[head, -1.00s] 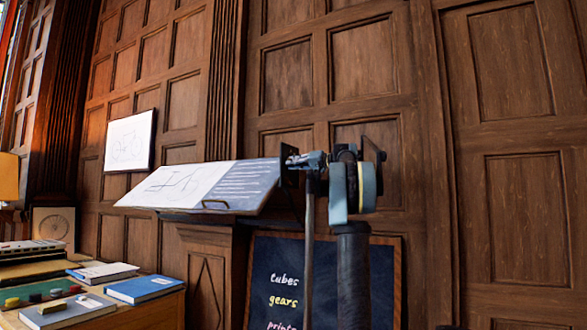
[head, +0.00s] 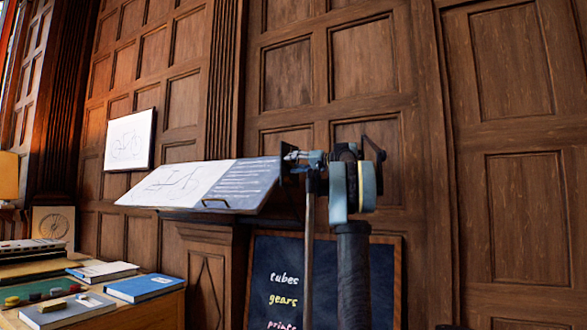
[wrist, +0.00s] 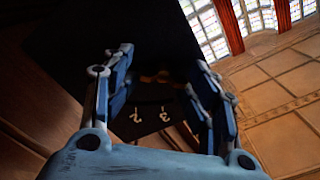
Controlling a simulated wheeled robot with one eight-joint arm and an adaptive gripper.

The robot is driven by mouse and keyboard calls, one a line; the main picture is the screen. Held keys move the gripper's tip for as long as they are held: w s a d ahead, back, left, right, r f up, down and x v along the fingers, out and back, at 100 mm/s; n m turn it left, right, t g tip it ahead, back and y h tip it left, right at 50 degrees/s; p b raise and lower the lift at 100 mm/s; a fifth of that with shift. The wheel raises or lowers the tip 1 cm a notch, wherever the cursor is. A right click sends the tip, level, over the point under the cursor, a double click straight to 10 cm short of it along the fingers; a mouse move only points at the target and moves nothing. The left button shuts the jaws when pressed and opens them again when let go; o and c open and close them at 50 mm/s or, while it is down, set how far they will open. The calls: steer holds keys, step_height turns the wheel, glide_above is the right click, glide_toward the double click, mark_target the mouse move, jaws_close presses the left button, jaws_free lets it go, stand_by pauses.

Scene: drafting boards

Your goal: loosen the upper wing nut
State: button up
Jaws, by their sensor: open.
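The upper wing nut (wrist: 155,77) shows in the wrist view as a small copper-coloured piece on a dark plate (wrist: 75,42), in dim light. White figures, a 2 and a 3, are marked on the plate below it. My gripper (wrist: 164,65) is open, with one blue finger on each side of the nut in the picture. I cannot tell whether either finger touches it. In the head view my gripper (head: 292,158) is at the right end of the tilted drafting board (head: 250,190). The nut cannot be made out there.
A chalkboard (head: 262,268) stands below the board. Books, including a blue one (head: 145,288), lie on a desk at the lower left. A panelled wall (head: 290,75) is behind. A thin upright post (head: 308,260) shows by my arm.

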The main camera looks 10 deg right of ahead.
steer(key=v, duration=1.2)
steer(key=shift+w, duration=0.1)
